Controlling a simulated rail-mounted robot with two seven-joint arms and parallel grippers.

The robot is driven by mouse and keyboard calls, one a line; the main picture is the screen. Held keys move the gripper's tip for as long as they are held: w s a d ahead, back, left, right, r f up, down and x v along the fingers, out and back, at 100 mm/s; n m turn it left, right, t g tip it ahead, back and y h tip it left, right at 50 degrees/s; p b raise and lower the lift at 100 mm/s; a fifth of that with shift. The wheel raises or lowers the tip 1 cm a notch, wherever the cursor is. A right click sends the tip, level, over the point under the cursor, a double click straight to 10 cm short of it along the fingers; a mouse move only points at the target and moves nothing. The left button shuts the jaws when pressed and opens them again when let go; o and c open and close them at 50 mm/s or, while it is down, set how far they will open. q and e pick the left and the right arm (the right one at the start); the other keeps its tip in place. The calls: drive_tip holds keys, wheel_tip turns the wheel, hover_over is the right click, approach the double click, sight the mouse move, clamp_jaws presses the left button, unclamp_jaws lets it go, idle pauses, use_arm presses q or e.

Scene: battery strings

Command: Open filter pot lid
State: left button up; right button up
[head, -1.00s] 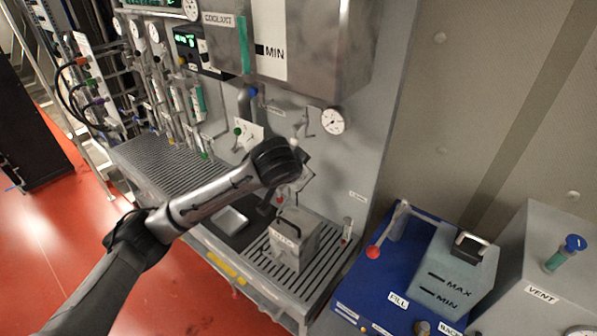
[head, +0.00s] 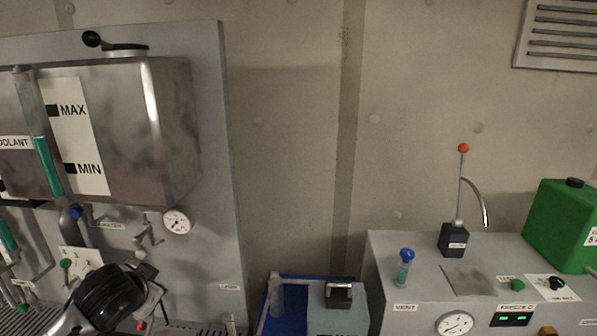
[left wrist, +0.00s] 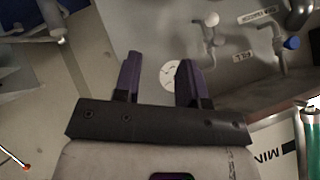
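I cannot make out the filter pot or its lid in either current view. My left arm's dark wrist (head: 110,297) shows at the lower left of the head view, in front of the coolant panel; its fingers are not clear there. In the left wrist view my left gripper (left wrist: 157,62) has two purple fingers spread apart with nothing between them. A round white gauge (left wrist: 171,75) shows behind the gap, apart from the fingers. My right gripper is not in view.
A metal coolant tank (head: 150,130) is on the panel above my wrist, with a gauge (head: 177,222) below it. At right are a grey unit (head: 400,260) with an orange-tipped lever (head: 463,149) and a green canister (head: 567,225). Valves (left wrist: 213,30) are beyond the fingers.

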use_arm(q)
wheel_tip(320, 180, up, 8)
drive_tip(key=s+d+m+t, duration=0.2)
drive_tip(key=d+t, duration=0.1)
drive_tip(key=t, duration=0.1)
drive_tip(key=s+d+t, duration=0.1)
drive_tip(key=s+d, duration=0.3)
drive_tip(key=s+d+f+n+g+h, duration=0.1)
drive_tip(key=s+d+f+g, duration=0.15)
drive_tip(key=s+f, duration=0.8)
drive_tip(key=s+d+f+n+g+h, duration=0.1)
drive_tip(key=s+f+n+g+h, duration=0.3)
drive_tip(key=f, duration=1.1)
drive_tip(key=s+d+f+m+g+y, duration=0.15)
drive_tip(key=s+f+g, duration=0.25)
drive_tip(key=s+f, duration=1.15)
drive_tip(key=w+p+v, duration=0.1)
drive_tip(key=p+v, duration=0.8)
drive_tip(key=w+r+p+v, duration=0.1)
drive_tip(key=w+p+v, duration=0.1)
drive_tip(key=p+v, duration=0.7)
drive_tip(key=shift+d+r+p, duration=0.35)
drive_tip(key=shift+d+r, duration=0.35)
drive_tip(key=shift+r, duration=0.05)
